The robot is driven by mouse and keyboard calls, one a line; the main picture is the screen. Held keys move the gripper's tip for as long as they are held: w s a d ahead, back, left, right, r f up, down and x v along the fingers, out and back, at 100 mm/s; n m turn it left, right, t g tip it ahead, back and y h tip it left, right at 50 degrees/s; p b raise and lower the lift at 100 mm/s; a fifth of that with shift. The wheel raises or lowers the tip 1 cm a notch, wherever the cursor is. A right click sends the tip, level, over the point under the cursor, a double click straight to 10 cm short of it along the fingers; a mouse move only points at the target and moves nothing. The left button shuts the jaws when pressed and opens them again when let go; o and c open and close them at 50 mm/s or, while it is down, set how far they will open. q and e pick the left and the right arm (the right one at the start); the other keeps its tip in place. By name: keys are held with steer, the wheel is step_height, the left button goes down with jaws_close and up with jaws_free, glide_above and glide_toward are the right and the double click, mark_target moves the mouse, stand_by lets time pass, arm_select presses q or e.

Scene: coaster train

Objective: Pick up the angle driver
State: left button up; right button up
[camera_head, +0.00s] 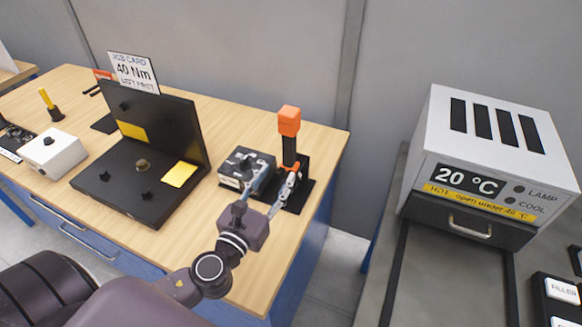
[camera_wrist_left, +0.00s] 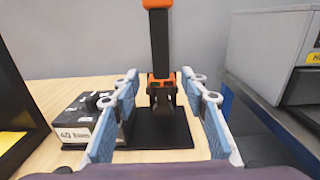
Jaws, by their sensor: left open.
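The angle driver (camera_head: 289,125), with an orange top and a black shaft, stands upright on a black base plate (camera_head: 303,196) near the table's right end. My left gripper (camera_head: 276,186) is open in front of its lower part. In the left wrist view the driver (camera_wrist_left: 160,45) shows upright between the two spread blue-grey fingers (camera_wrist_left: 160,88), with an orange bracket low on it. No finger visibly touches it, and I cannot tell how deep it is between them. My right gripper is not in view.
A black box with a dial (camera_head: 247,168) sits close left of the driver. Further left are a black fixture (camera_head: 150,190) with a job card (camera_head: 133,72) and a white box (camera_head: 53,153). A white oven (camera_head: 490,150) stands right, past a gap.

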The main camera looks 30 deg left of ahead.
mark_target(286, 162)
arm_select(q)
steer(key=w+p, duration=0.1)
steer(key=w, duration=0.1)
steer(key=shift+w, duration=0.4)
steer(key=shift+w+a, duration=0.1)
steer(key=shift+w, duration=0.25)
steer(key=w+p, duration=0.1)
steer(key=w, duration=0.3)
steer(key=shift+p, duration=0.4)
steer(key=shift+w+f, duration=0.1)
steer(key=shift+w, duration=0.35)
steer(key=shift+s, duration=0.1)
steer(key=c, duration=0.5)
jaws_close()
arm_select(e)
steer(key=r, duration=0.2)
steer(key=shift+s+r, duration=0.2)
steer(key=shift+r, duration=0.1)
